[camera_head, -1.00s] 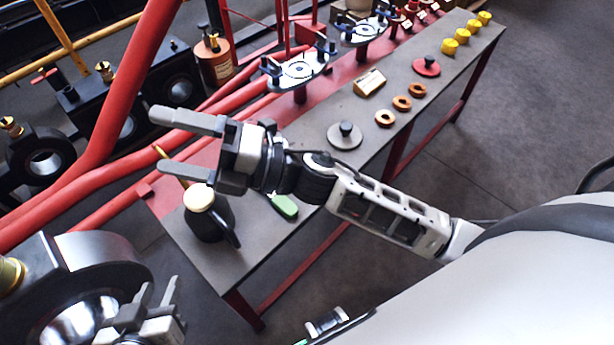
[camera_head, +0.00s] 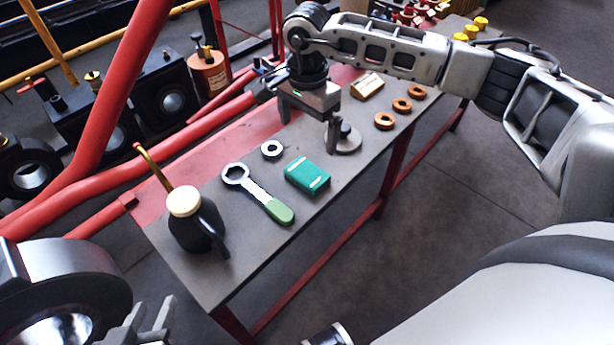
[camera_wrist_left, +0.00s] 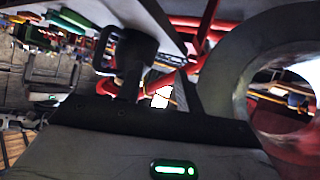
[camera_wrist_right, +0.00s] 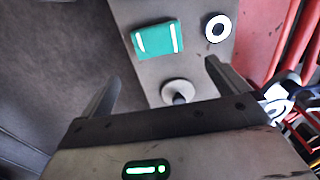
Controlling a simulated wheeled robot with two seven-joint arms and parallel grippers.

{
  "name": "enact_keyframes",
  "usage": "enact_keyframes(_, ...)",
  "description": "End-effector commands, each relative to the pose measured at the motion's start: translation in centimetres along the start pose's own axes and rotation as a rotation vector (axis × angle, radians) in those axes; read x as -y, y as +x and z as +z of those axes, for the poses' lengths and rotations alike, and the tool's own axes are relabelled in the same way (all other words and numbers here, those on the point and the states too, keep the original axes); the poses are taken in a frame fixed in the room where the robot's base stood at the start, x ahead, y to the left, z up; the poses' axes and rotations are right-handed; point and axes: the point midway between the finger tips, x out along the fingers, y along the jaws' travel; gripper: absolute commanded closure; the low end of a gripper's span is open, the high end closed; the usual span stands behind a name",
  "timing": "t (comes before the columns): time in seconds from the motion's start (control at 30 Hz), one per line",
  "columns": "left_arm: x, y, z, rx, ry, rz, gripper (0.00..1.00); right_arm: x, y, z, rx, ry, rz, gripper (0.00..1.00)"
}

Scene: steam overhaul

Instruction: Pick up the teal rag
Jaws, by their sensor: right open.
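The teal rag (camera_head: 307,176) is a folded block with white stripes, lying flat on the bench near its front edge. In the right wrist view the rag (camera_wrist_right: 158,38) lies ahead of the fingertips, uncovered. My right gripper (camera_head: 308,127) points down over the bench, behind and right of the rag. It is open, and its fingers (camera_wrist_right: 162,76) hold nothing and are apart from the rag. My left gripper (camera_head: 151,312) is at the bottom left, away from the rag, with a gap between its fingers and nothing seen between them.
A large dark metal ring (camera_head: 75,285) stands near my left gripper.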

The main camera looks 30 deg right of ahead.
Motion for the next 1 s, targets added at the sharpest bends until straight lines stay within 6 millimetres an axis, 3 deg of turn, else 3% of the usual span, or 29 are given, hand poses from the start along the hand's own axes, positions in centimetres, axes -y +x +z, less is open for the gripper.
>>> enact_keyframes(0.1,0.1,0.6,0.4,0.005,0.001,0.002,0.64,-0.1,3.0,0.1,0.003,0.001,0.003,0.0)
enact_keyframes(0.23,0.2,1.1,1.0,0.016,0.001,0.003,0.64,0.0,5.2,0.2,0.004,0.0,0.002,0.0)
enact_keyframes(0.57,0.1,1.3,1.4,0.031,-0.002,0.009,0.64,-0.1,7.4,0.3,0.005,0.0,-0.001,0.0)
enact_keyframes(0.83,0.1,1.8,1.9,0.034,-0.006,0.014,0.64,-0.4,11.3,0.7,0.005,0.001,0.0,0.0)
enact_keyframes(1.0,0.1,2.2,2.0,0.041,-0.007,0.015,0.64,-0.4,11.8,0.6,0.004,0.0,-0.003,0.0)
